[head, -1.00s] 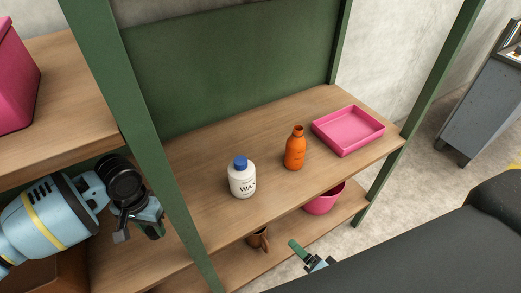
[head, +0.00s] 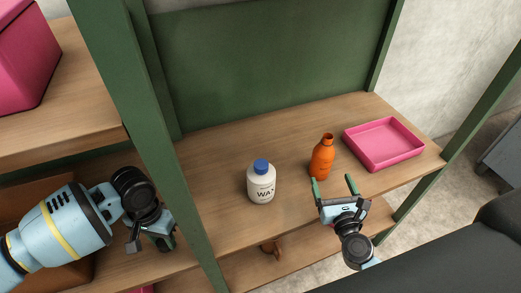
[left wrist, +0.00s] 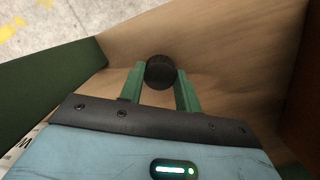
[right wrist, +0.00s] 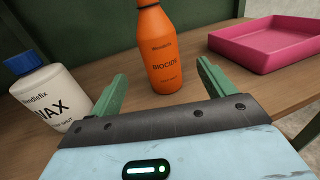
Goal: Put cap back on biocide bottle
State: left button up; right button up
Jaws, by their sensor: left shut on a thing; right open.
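The orange biocide bottle (head: 322,157) stands upright and open-topped on the shelf, its label facing me in the right wrist view (right wrist: 166,55). My right gripper (head: 332,180) is open and empty in front of the bottle. In the right wrist view the bottle stands beyond and between its green fingers, apart from them. The cap is not discernible in the head view.
A white wax bottle (head: 261,184) with a blue cap stands left of the biocide bottle. A pink tray (head: 394,166) lies to its right. The green post (head: 128,110) stands between my left gripper and the bottles. A brown mug (head: 271,248) is on the lower shelf.

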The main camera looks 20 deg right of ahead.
aim_at(326, 166)
pick_arm(q)
jog(key=shift+s+r, duration=0.1)
jog(key=shift+s, duration=0.2)
pick_arm(e)
jog(key=shift+s+r, duration=0.2)
jog(key=shift+s, duration=0.1)
pick_arm(q)
jog(key=shift+w+r+p, duration=0.35)
jog(key=shift+r, duration=0.55)
pick_arm(e)
jog(key=w, duration=0.4)
jog(key=w+d, duration=0.1)
jog(key=shift+w, duration=0.4)
jog(key=shift+w+d+f, duration=0.1)
jog(key=shift+w, duration=0.4)
pick_arm(q)
jog(key=shift+f, duration=0.15)
pick_arm(e)
jog(key=shift+w+d+f, duration=0.1)
jog(key=shift+w+d, duration=0.15)
jog(key=shift+w, duration=1.05)
jog(key=shift+w+d+f, duration=0.1)
jog(key=shift+w+d, duration=0.1)
jog(key=shift+w, duration=1.05)
jog(key=c, duration=1.3)
